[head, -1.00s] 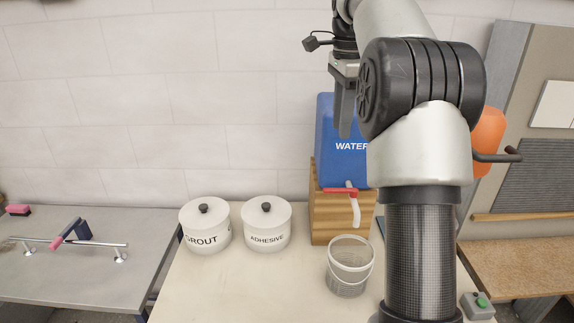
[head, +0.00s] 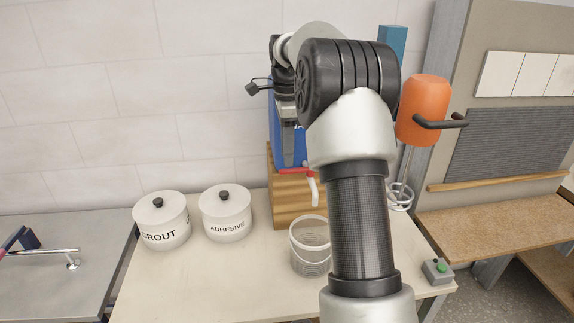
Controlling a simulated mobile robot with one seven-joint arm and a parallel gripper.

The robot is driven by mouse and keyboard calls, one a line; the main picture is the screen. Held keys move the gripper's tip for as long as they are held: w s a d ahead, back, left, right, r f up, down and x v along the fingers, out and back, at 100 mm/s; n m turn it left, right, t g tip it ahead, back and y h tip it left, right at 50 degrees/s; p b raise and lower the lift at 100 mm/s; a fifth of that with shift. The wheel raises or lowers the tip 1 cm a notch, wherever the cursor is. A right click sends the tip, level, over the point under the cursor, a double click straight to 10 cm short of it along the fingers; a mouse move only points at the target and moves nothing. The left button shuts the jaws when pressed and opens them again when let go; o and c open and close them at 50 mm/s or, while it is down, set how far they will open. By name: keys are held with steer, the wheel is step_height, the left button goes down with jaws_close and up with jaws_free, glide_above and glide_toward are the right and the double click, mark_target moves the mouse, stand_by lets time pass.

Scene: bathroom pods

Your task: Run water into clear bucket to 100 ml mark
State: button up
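The clear bucket (head: 299,259) stands upright on the bench, its right side hidden by my arm. No water can be made out in it, and its marks are too small to read. The blue water tank (head: 274,135) sits on a wooden stand (head: 288,208) behind it, mostly hidden by my arm. Its red tap lever (head: 294,171) lies roughly level above a white spout (head: 313,190), which is above and behind the bucket's rim in the picture. My gripper (head: 290,118) is in front of the tank, above the lever. Its fingers are largely hidden, so its opening cannot be told.
White grout (head: 165,238) and adhesive (head: 227,229) pots stand left of the bucket. An orange container (head: 424,100) is at the right, above a whisk-like wire tool (head: 399,195). A grey box with a green button (head: 437,271) sits at the bench's right edge. The front left bench is clear.

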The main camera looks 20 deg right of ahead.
mark_target(287, 170)
steer(key=shift+f, duration=1.8)
jaws_close()
